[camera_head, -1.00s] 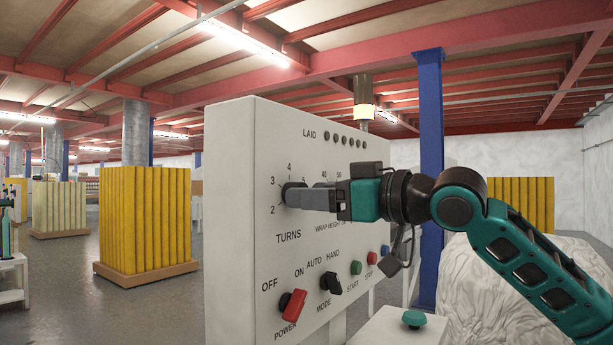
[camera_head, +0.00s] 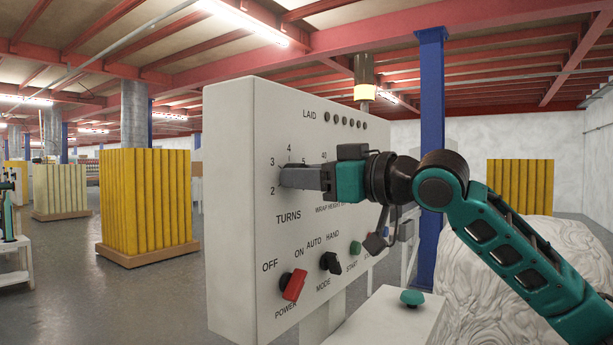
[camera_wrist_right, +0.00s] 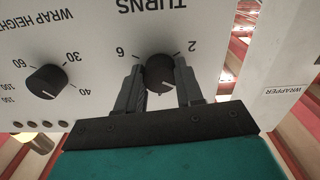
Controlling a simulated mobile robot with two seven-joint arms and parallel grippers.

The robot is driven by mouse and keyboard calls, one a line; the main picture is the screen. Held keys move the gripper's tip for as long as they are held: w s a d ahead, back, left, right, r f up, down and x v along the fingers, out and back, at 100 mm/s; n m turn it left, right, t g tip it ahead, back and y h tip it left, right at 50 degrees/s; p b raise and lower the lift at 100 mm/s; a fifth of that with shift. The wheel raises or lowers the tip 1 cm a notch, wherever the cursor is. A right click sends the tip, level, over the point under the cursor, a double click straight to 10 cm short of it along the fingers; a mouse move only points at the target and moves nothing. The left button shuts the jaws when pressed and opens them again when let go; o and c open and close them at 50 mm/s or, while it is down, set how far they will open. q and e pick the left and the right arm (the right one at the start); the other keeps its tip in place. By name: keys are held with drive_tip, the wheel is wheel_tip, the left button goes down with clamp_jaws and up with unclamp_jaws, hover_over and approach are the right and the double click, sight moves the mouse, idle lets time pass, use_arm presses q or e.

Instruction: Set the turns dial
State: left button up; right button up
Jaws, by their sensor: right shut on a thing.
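The turns dial (camera_wrist_right: 160,73) is a black round knob on the pale control panel (camera_head: 235,200). The right wrist view shows it upside down, between the numbers 2 and 6. My right gripper (camera_wrist_right: 160,88) is shut on it, one finger on each side. In the head view my right gripper (camera_head: 290,177) reaches the panel above the word TURNS, and its fingers cover most of the dial. The exact pointer setting is too small to read surely. My left gripper is not in view.
A second black dial (camera_wrist_right: 46,81), for wrap height, sits beside the turns dial. Below are the red power switch (camera_head: 294,285), black mode switch (camera_head: 331,263) and green start button (camera_head: 355,248). A green button (camera_head: 411,298) tops a pale box in front.

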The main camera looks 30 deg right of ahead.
drive_tip(key=shift+c, duration=1.3)
use_arm(q)
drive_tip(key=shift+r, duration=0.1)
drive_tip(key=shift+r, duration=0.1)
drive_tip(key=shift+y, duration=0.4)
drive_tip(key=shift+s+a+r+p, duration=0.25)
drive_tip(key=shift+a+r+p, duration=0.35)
drive_tip(key=shift+p, duration=0.8)
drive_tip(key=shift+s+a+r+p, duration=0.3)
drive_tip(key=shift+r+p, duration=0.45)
drive_tip(key=shift+p, duration=0.7)
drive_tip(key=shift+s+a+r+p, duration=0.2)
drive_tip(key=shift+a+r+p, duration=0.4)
drive_tip(key=shift+p, duration=0.8)
use_arm(e)
drive_tip(key=shift+n, duration=6)
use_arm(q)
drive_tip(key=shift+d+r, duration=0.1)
use_arm(e)
drive_tip(key=o, duration=1)
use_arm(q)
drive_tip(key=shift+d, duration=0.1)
use_arm(e)
drive_tip(key=shift+o, duration=0.2)
